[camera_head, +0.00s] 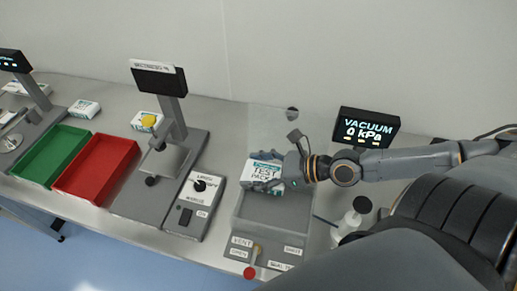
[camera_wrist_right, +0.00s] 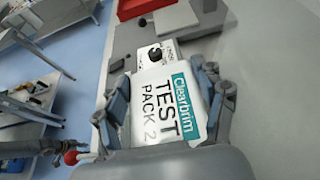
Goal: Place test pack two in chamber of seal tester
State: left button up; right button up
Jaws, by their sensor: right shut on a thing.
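Test pack two (camera_head: 266,174) is a white pack with a teal band. Its print "Clearbrim TEST PACK 2" reads clearly in the right wrist view (camera_wrist_right: 160,110). My right gripper (camera_head: 284,177) is shut on it, with fingers on both sides of the pack in the wrist view. In the head view the pack is at the back part of the seal tester's grey chamber (camera_head: 262,228); I cannot tell whether it touches the floor. A clear raised lid (camera_head: 280,125) stands behind it. The vacuum display (camera_head: 368,128) reads 0 kPa. My left gripper is not in view.
A vent lever with a red knob (camera_head: 250,272) is at the tester's front. A white bottle (camera_head: 350,222) stands right of the chamber. Left are a control box (camera_head: 197,198), a grey press stand (camera_head: 170,120), a red tray (camera_head: 95,165) and a green tray (camera_head: 50,153).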

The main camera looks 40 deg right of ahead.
aim_at(258, 179)
jog(key=shift+d+f, duration=0.1)
jog(key=shift+f, duration=0.1)
jog(key=shift+s+d+f+b, duration=0.25)
jog(key=shift+f+b, duration=0.25)
jog(key=shift+b, duration=0.35)
notch_tip(258, 179, down, 2)
jog(key=shift+w+f+b, duration=0.1)
jog(key=shift+f+b, duration=0.1)
jog(key=shift+b, duration=0.7)
jog(key=shift+f, duration=0.1)
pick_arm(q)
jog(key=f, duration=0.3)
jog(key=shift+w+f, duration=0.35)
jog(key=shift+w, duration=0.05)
